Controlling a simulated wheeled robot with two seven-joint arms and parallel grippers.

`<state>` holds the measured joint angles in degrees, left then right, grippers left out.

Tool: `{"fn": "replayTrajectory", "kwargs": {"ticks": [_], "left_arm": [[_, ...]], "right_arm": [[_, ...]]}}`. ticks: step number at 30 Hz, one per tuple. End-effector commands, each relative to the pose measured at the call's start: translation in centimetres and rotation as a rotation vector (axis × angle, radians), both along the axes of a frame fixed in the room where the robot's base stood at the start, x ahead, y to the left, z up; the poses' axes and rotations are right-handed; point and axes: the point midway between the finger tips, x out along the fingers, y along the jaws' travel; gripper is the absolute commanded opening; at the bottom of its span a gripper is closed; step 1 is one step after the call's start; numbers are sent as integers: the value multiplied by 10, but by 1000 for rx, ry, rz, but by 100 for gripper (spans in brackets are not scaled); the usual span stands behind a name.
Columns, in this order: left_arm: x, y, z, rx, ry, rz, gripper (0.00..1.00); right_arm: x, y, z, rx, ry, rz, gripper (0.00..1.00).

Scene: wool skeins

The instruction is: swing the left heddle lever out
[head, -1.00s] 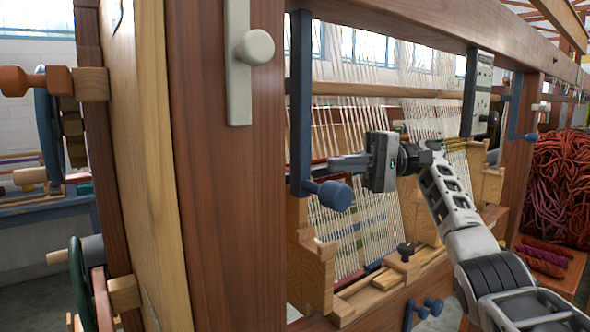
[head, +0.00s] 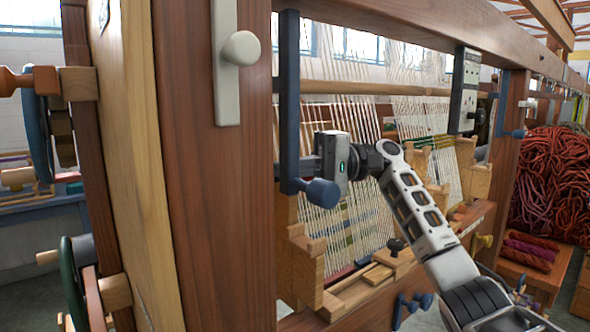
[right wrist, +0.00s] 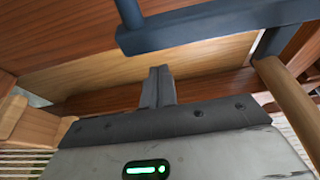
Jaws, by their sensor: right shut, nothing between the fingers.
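The left heddle lever (head: 290,95) is a dark blue bar hanging down along the loom's left post, with a blue knob (head: 320,192) at its lower end. In the right wrist view the lever's bar (right wrist: 220,27) crosses the top of the picture. My right gripper (head: 304,168) is shut and empty, level with the lever's lower end, just above the knob. The lever partly hides its fingertips in the head view. In the right wrist view its fingers (right wrist: 158,86) are together, with a visible gap below the bar. My left gripper is out of view.
The thick wooden post (head: 210,220) stands left of the lever, with a pale knob plate (head: 227,60) on it. Warp threads (head: 350,220) stretch behind my right arm. A second blue lever (head: 503,105) hangs on the right post. Red wool (head: 550,180) is piled at the right.

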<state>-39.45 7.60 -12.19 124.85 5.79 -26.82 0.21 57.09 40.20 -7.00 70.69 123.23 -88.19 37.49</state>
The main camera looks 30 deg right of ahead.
Motion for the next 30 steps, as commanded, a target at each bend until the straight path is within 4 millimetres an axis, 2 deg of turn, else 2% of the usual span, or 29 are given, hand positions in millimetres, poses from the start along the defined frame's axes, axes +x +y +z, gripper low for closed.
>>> {"fn": "replayTrajectory", "kwargs": {"ticks": [6,20,30], "left_arm": [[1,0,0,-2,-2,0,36],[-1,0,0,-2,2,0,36],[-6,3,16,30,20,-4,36]], "right_arm": [[-18,-3,-1,0,2,0,0],[-21,-3,0,0,5,1,0],[-33,5,5,-20,128,25,0]]}}
